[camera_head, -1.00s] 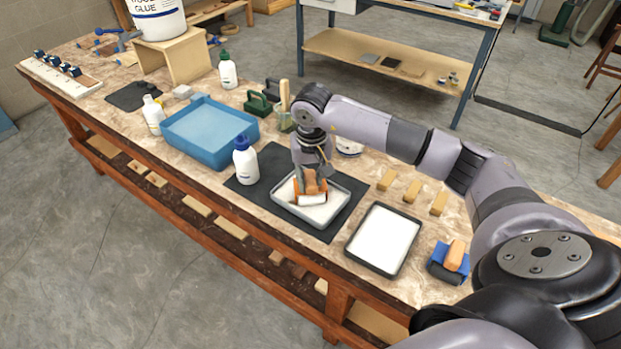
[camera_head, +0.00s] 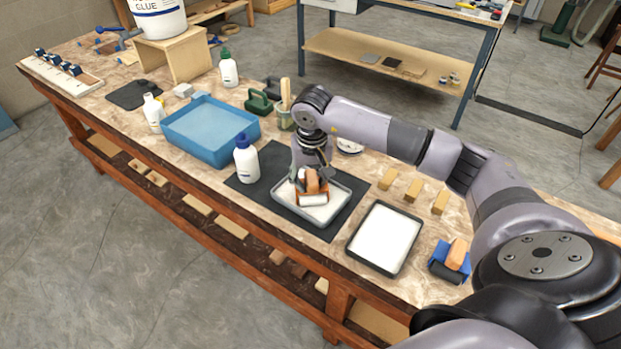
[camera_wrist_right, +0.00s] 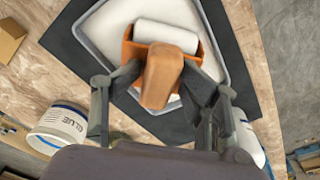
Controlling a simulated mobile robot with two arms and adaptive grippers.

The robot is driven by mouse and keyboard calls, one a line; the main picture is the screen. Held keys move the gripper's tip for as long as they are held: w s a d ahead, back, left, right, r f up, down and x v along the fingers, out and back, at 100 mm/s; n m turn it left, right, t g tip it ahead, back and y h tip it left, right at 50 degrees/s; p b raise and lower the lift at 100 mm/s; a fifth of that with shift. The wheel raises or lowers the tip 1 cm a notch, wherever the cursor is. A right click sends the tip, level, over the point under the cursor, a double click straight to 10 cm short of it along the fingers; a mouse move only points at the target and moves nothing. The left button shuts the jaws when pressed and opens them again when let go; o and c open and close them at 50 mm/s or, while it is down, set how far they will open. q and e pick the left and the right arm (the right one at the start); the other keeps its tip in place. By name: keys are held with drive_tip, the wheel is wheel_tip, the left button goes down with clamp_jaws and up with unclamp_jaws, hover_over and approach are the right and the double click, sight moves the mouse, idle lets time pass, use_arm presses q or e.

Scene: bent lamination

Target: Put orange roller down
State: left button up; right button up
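The orange roller (camera_head: 313,198) has a white roll and a brown-orange handle. It is in the grey tray (camera_head: 343,187) of white liquid, its roll at the liquid. In the right wrist view the roller (camera_wrist_right: 164,76) is straight ahead, handle toward me, and the tray (camera_wrist_right: 213,28) lies under it. My right gripper (camera_head: 313,180) is over the tray, with one finger at each side of the handle. The fingers (camera_wrist_right: 163,80) look closed against it, though contact is partly hidden. My left gripper is not in view.
The tray stands on a dark mat (camera_head: 245,182). A second white-filled tray (camera_head: 384,238) and a blue roller (camera_head: 440,259) are to its right. A white bottle (camera_head: 246,160) and blue basin (camera_head: 209,133) are left. Wooden blocks (camera_head: 413,190) and a brush pot (camera_head: 286,118) stand behind.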

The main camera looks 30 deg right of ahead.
drive_tip(key=shift+s+r+p, duration=0.15)
drive_tip(key=shift+p, duration=0.15)
drive_tip(key=shift+r+p, duration=0.4)
drive_tip(key=shift+p, duration=0.1)
wheel_tip(320, 180, up, 12)
drive_tip(key=b, duration=0.2)
drive_tip(key=shift+s+a+b, duration=0.2)
drive_tip(key=shift+s+b, duration=0.1)
drive_tip(key=shift+b, duration=0.1)
